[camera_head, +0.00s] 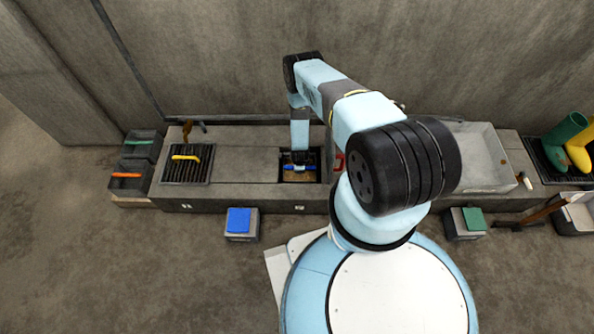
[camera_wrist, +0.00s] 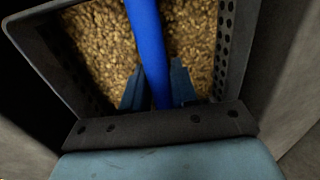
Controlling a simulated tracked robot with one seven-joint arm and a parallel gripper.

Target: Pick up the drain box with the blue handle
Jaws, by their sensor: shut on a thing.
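The drain box (camera_wrist: 232,50) has dark walls with round holes and is filled with tan grain (camera_wrist: 100,40). Its blue handle (camera_wrist: 147,45) runs across the top. My gripper (camera_wrist: 160,88) is shut on the blue handle, with one finger on each side of it. In the head view the blue handle (camera_head: 299,167) shows under my gripper (camera_head: 300,160), at a square opening in the long grey bench. The head view does not let me tell whether the box sits in the opening or is raised.
A grate with a yellow handle (camera_head: 186,157) lies left on the bench. Dark boxes with a green handle (camera_head: 140,142) and an orange handle (camera_head: 127,175) stand at the far left. A pale basin (camera_head: 480,160) is at right, near green and yellow boots (camera_head: 566,135).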

